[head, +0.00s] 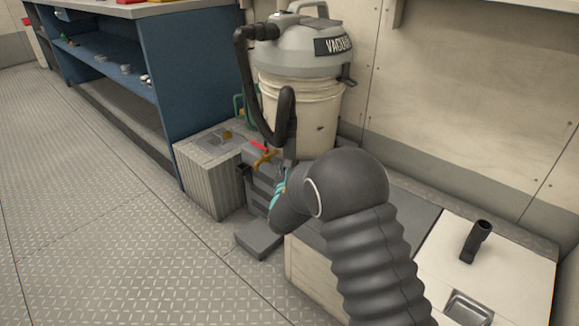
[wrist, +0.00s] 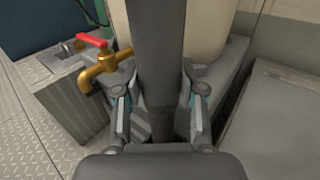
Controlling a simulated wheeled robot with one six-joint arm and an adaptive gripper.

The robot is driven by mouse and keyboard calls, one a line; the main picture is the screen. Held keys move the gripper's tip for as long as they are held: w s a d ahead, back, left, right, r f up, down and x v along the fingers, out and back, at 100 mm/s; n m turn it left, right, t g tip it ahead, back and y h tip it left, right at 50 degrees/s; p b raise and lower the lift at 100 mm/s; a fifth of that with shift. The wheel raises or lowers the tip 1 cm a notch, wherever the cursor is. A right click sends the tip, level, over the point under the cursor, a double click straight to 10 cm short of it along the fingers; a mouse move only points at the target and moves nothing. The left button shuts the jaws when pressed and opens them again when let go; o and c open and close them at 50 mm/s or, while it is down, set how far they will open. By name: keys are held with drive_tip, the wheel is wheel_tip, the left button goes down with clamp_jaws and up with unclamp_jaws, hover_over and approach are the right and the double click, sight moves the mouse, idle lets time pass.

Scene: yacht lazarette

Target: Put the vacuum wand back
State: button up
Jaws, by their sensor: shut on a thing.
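The vacuum wand (wrist: 157,60) is a dark grey tube standing roughly upright between the fingers of my gripper (wrist: 160,100), which is shut on it. In the head view my gripper (head: 280,188) is partly hidden by my arm, and the upper part of the wand (head: 290,150) shows just above it. A black hose (head: 252,85) loops from the wand to the vacuum (head: 308,50), a grey-topped cream bucket labelled "VACUUM". The wand's lower end is hidden.
A brass tap (wrist: 103,66) with a red handle is close to the left of my gripper, by a ribbed grey box (head: 212,180). A flat grey block (head: 261,239) lies on the floor. Open floor lies left.

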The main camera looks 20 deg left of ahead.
drive_tip(key=shift+f, duration=0.9)
idle(0.3)
drive_tip(key=o, duration=1.2)
drive_tip(key=shift+s+f, duration=0.1)
